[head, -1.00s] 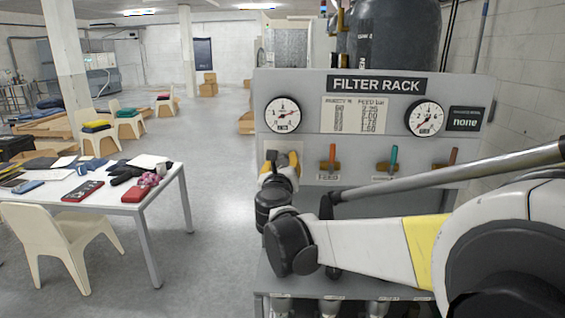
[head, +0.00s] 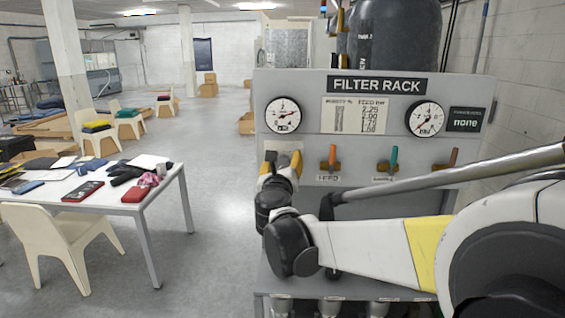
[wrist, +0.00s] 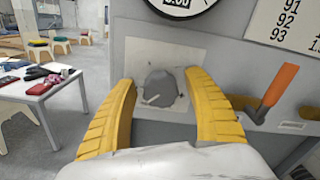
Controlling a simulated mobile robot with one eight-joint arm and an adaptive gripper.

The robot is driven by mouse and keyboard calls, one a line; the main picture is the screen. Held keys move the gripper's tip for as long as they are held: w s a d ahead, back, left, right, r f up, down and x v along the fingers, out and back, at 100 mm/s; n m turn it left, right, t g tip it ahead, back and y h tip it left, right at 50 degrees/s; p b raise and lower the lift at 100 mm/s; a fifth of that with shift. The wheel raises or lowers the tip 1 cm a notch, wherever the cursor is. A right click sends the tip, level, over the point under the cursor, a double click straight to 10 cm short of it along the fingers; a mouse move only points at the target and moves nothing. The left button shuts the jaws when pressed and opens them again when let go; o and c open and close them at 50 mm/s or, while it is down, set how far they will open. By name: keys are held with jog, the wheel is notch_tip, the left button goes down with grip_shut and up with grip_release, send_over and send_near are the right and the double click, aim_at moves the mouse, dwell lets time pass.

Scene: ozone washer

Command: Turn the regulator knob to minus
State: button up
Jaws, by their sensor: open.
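The regulator knob (wrist: 160,88) is a dark grey round knob with a light pointer line, on a pale plate (wrist: 185,53) on the rack's front panel. In the wrist view the line points to the lower left; I cannot read any plus or minus mark. My gripper (wrist: 165,95) is open, with one yellow finger on each side of the knob and a gap to it on both sides. I cannot tell if the fingers reach past its face. In the head view my gripper (head: 280,165) is at the panel's left end and hides the knob.
The left gauge (head: 283,115) is above the knob. An orange-handled lever (head: 332,157) is just right of my gripper, with teal (head: 393,158) and brown-red (head: 453,156) levers farther right. A white table (head: 165,185) stands left, with open floor between.

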jog(key=s, duration=1.1)
jog(key=shift+s+a, duration=0.2)
jog(key=shift+s, duration=0.2)
jog(key=s+d+f+m+g+h+b, duration=0.1)
jog(key=s+d+f+m+g+b, duration=0.15)
jog(key=s+d+f+m, duration=0.35)
jog(key=s+d+f+m+g+h+b, duration=0.1)
jog(key=s+d+f+m+g+b, duration=0.15)
jog(key=d+f+m, duration=0.45)
jog(key=s+d+f+m+g+h+b, duration=0.1)
jog(key=s+d+f+m+g+b, duration=0.2)
jog(key=d+m, duration=0.6)
jog(key=s+f+m+g+y+b, duration=0.3)
jog(key=s+f+m+b, duration=0.1)
jog(key=s+f+m, duration=0.9)
jog(key=s+m, duration=0.3)
jog(key=m, duration=0.1)
jog(key=shift+f+m+y, duration=0.3)
jog(key=shift+f, duration=0.05)
